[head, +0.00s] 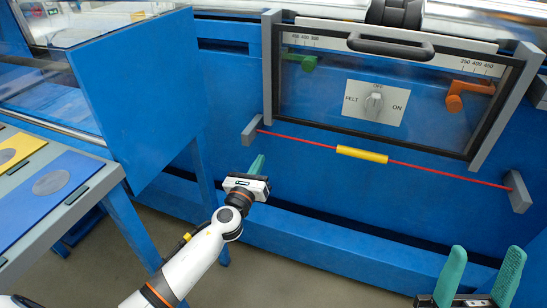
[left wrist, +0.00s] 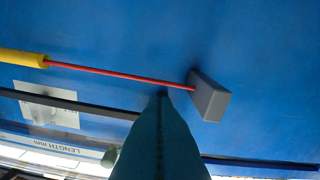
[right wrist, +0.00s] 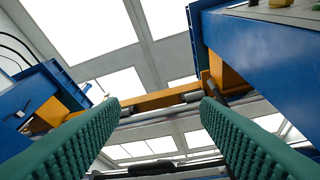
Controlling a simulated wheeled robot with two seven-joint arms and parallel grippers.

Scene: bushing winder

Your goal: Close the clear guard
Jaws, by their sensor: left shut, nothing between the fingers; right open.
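The clear guard (head: 330,85) is a transparent panel in a black frame, with a black handle (head: 390,46) along its top. It stands between two grey posts in the head view, in front of a knob plate (head: 376,104) and the green (head: 303,64) and orange (head: 466,96) pointers. My left gripper (head: 257,165) is shut and empty, below and left of the guard. In the left wrist view its green fingers (left wrist: 160,130) overlap the red cord near a grey bracket; I cannot tell if they touch. My right gripper (head: 483,262) is open and empty at lower right, apart from the guard.
A red cord (head: 450,175) with a yellow sleeve (head: 362,154) runs below the guard between two grey brackets (head: 251,130). A blue panel (head: 145,95) stands left, above a table with yellow and blue plates (head: 55,195).

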